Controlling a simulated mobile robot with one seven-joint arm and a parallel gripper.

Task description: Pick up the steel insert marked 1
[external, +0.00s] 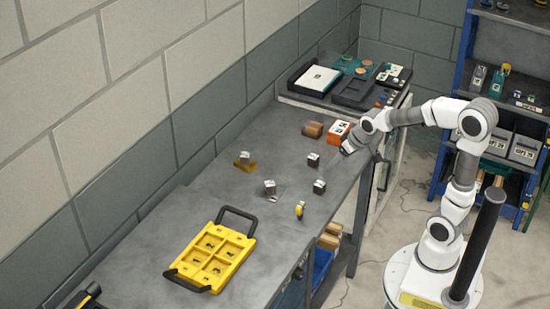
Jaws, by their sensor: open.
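Several small dark steel inserts with pale tops stand on the grey workbench (185,220). One insert (313,160) is nearest my gripper, and another insert (319,187) stands nearer the bench's front edge. A third insert (270,187) is further left. A pale-topped block (245,156) sits on an amber base by the wall. The markings are too small to read, so I cannot tell which is marked 1. My gripper (346,152) is open above the bench's right edge, to the right of the inserts and apart from them.
A yellow compartment tray (247,240) with black handles lies at the front left. An orange box (335,132) and a brown block (313,129) stand behind my gripper. A small yellow item (300,209) lies near the front edge. Blue shelving (462,60) stands at right.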

